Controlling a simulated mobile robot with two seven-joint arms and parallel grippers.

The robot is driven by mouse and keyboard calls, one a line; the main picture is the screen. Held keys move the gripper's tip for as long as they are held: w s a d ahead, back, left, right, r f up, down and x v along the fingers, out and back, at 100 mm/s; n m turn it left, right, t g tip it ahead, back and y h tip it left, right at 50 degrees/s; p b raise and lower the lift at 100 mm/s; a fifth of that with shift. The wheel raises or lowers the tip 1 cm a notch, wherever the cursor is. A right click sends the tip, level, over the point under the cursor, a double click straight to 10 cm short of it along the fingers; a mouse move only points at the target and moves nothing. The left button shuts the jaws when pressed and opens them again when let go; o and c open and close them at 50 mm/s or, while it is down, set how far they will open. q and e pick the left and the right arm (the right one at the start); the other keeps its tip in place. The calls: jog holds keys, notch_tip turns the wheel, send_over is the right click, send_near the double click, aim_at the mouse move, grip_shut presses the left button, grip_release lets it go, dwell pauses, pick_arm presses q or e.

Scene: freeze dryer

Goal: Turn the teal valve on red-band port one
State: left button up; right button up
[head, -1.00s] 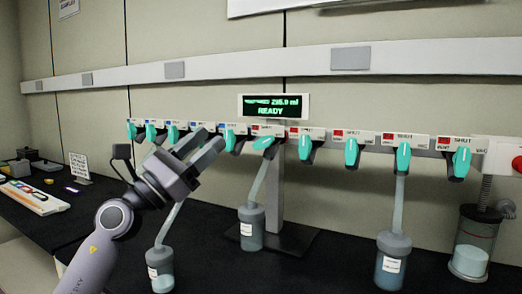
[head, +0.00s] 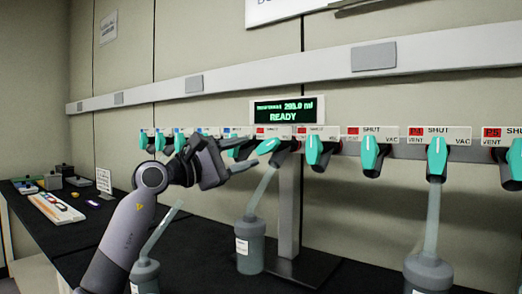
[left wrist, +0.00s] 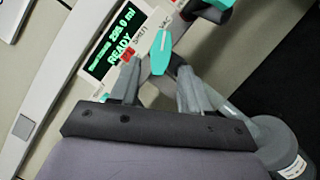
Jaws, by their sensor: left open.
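The teal valve (head: 268,146) on the first red-band port (head: 261,132) has its handle tilted sideways in the head view, with a tube and flask (head: 250,245) below it. In the left wrist view the teal valve (left wrist: 160,56) lies ahead, between the lines of my two fingers, under a label reading SHUT and VAC. My left gripper (head: 254,152) is open and empty, its fingertips close to the left of this valve; I cannot tell whether they touch it. My right gripper is not in view.
More red-band valves (head: 314,150) continue right along the manifold; blue-band valves (head: 160,142) are on the left, partly behind my arm. A display (head: 283,110) reads READY above. Another flask (head: 146,275) stands below my arm. A white tray (head: 55,207) lies at far left.

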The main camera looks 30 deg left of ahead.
aim_at(264, 147)
pick_arm(q)
jog(key=shift+p+x, duration=0.35)
jog(key=shift+x, duration=1.95)
grip_shut()
